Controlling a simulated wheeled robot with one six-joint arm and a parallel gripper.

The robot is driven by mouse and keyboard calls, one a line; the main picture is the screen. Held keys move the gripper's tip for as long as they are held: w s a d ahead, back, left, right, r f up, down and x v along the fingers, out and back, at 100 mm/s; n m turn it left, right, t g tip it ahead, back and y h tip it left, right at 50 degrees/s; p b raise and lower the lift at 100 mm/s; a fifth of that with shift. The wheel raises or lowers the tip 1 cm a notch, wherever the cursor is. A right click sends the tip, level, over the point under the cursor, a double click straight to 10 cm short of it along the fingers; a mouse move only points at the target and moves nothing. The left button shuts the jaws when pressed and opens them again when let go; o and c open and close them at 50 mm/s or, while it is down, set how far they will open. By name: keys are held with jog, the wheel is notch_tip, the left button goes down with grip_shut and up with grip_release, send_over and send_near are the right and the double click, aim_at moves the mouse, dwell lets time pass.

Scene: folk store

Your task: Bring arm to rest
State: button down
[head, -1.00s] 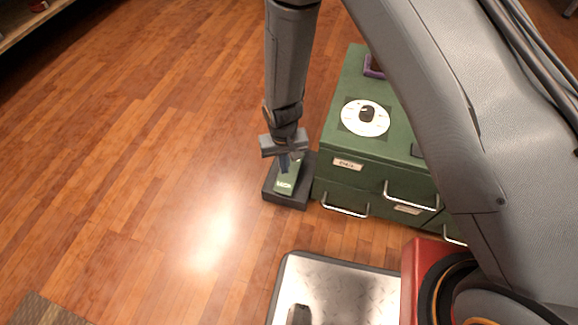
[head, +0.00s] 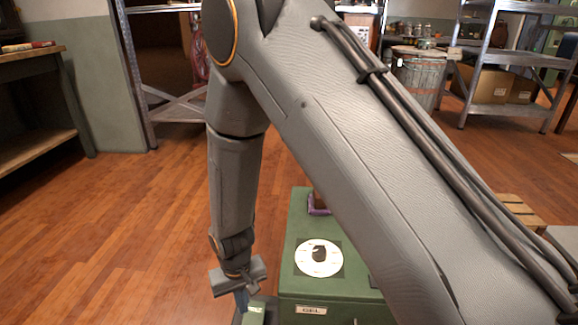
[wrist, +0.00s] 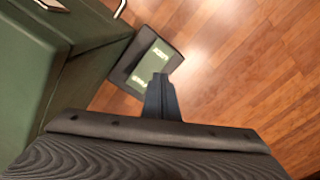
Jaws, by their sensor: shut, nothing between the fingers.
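My gripper (head: 242,299) hangs from my bent arm at the left of the green cabinet, fingers pointing down. Its fingers are together and hold nothing. In the wrist view the shut fingers (wrist: 161,98) stand over the near part of a dark tray (wrist: 122,74) that holds a green box (wrist: 154,62) with pale lettering. In the head view only part of the green box (head: 254,311) shows at the bottom edge. The fingers look apart from the box, but the exact gap is hard to tell.
The green cabinet (head: 298,235) stands right beside the gripper, with a white disc (head: 335,258) bearing a dark object (head: 319,254) on top and a purple-edged item (head: 318,208) behind it. Open wooden floor (head: 110,230) lies to the left. Metal shelves (head: 520,55) and a barrel (head: 416,80) stand far back.

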jog(key=s+d+r, duration=0.2)
jog(key=s+r, duration=0.1)
jog(key=r, duration=0.7)
jog(key=s+d+r, duration=0.2)
jog(key=s+r, duration=0.1)
jog(key=r, duration=0.7)
jog(key=s+d+r+n+y, duration=0.1)
jog(key=s+d+r, duration=0.7)
jog(key=s+r, duration=0.2)
jog(key=d+r+m+p, duration=0.3)
jog(key=d+r+p, duration=0.7)
jog(key=r+p, duration=0.3)
jog(key=d+r+m+h+p, duration=0.1)
jog(key=d+r+m+p, duration=0.2)
jog(key=d+r+p, duration=0.7)
notch_tip(320, 180, up, 3)
jog(key=p, duration=0.9)
jog(key=shift+p, duration=0.3)
